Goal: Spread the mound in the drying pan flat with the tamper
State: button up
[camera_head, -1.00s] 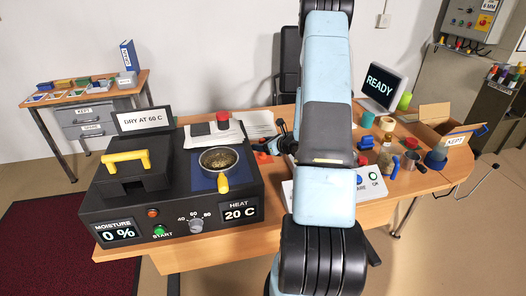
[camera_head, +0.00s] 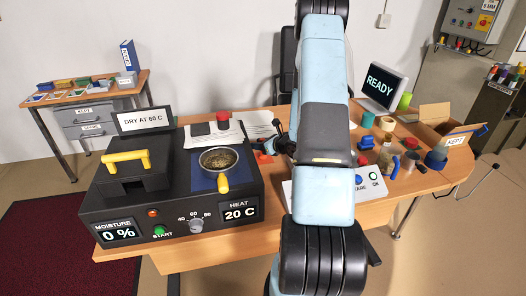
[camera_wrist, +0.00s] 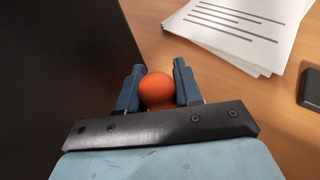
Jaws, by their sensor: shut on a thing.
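The drying pan (camera_head: 236,164) is a round metal pan with a yellow handle. It sits on a blue pad on the black dryer, with a brownish, grainy mound (camera_head: 217,160) inside. My gripper (camera_wrist: 158,68) is shut on an orange round knob (camera_wrist: 157,91), which looks like the top of the tamper. The part below the knob is hidden. In the head view my gripper (camera_head: 275,145) is to the right of the pan, near the dryer's right edge and apart from the pan.
The black dryer (camera_head: 180,209) carries a lid with a yellow handle (camera_head: 126,157) left of the pan. Papers (camera_head: 258,122) and a red-topped item (camera_head: 223,116) lie behind. Several bottles and cups, a screen (camera_head: 379,85) and an open carton (camera_head: 447,118) stand to the right.

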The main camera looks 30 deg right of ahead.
jog(key=shift+o, duration=0.6)
jog(key=c, duration=0.5)
jog(key=shift+r, duration=2.5)
jog(key=shift+w, duration=0.1)
